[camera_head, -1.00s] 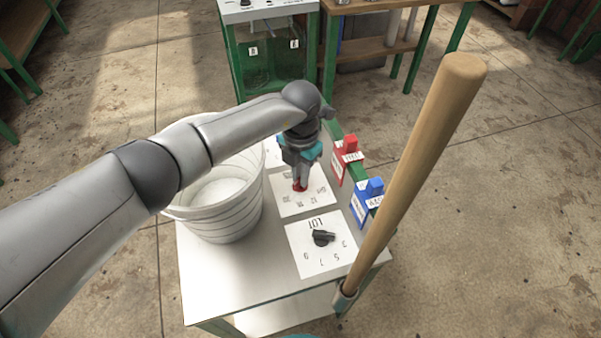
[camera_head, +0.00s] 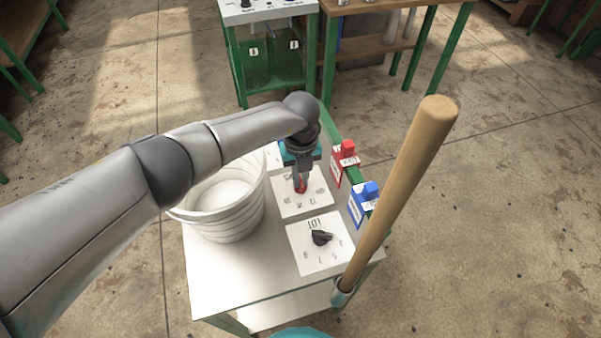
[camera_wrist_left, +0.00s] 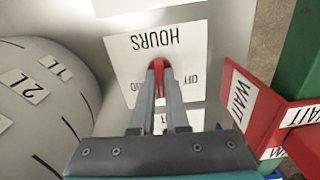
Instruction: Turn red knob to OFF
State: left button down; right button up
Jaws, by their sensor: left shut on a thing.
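The red knob (camera_head: 300,187) sits on a white dial plate (camera_head: 315,207) on the small table. My left gripper (camera_head: 301,183) comes down from above and is shut on the red knob. In the left wrist view the fingers (camera_wrist_left: 160,88) close around the red knob (camera_wrist_left: 156,65), whose rounded top shows between the tips. The plate (camera_wrist_left: 150,50) reads HOURS, with OFF at its right side, both upside down in this view. The fingers hide much of the dial, so I cannot tell the exact setting. My right gripper is not in view.
A white bucket (camera_head: 225,205) stands close left of the dial. A black knob (camera_head: 321,238) on its own plate is nearer. Red (camera_head: 346,152) and blue (camera_head: 368,192) blocks line the right edge. A wooden handle (camera_head: 400,195) rises at the near right corner.

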pick_arm(q)
jog(key=n+p, duration=0.1)
jog(key=n, duration=0.2)
jog(key=shift+r, duration=0.1)
jog(key=n+p, duration=0.1)
jog(key=n, duration=0.2)
jog(key=shift+n+p, duration=0.3)
jog(key=shift+p, duration=0.1)
jog(key=n+p, duration=0.1)
jog(key=n, duration=0.2)
jog(key=shift+n+p, duration=0.55)
jog(key=shift+n, duration=1.05)
jog(key=c, duration=0.9)
grip_release()
